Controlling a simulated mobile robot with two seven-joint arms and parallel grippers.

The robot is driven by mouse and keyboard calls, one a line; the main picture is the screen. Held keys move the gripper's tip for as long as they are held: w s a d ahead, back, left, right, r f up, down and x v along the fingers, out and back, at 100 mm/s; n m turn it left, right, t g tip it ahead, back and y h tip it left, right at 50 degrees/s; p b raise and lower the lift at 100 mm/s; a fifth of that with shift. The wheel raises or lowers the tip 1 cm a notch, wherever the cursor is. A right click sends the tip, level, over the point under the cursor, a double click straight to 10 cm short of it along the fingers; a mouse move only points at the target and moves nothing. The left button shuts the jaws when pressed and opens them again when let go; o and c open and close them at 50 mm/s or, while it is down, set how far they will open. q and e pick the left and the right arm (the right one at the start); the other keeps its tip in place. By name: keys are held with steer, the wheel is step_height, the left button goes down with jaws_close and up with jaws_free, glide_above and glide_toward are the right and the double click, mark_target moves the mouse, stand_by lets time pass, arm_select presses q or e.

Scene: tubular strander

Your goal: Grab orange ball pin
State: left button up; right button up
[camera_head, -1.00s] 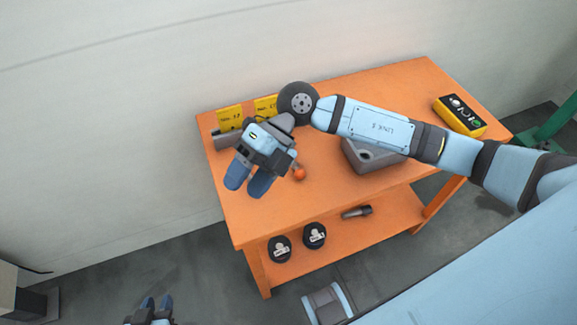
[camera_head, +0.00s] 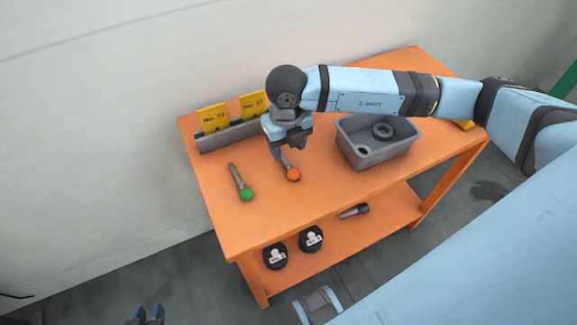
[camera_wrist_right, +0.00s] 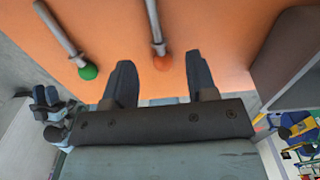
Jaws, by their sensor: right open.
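The orange ball pin (camera_head: 293,174) lies on the orange table, its grey shaft partly hidden by my right gripper in the head view. In the right wrist view the orange ball (camera_wrist_right: 163,62) lies between the two spread fingers, with its shaft running away from the hand. My right gripper (camera_head: 288,152) points down at the pin, open and holding nothing. Contact with the pin cannot be told. My left gripper (camera_head: 148,313) is at the bottom edge of the head view, away from the table, its fingers slightly apart.
A green ball pin (camera_head: 242,184) lies to the left on the table (camera_head: 330,195). Yellow numbered cards (camera_head: 214,118) stand in a grey holder behind. A grey bin (camera_head: 375,155) with a dark ring stands to the right. Two black round items (camera_head: 311,239) sit on the lower shelf.

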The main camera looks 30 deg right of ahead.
mark_target(288, 163)
steer(key=shift+s+a+f, duration=0.1)
steer(key=shift+s+f, duration=0.1)
steer(key=shift+f, duration=1.2)
steer(key=shift+s+f, duration=0.15)
steer(key=shift+f, duration=1.2)
jaws_close()
steer(key=shift+r, duration=0.15)
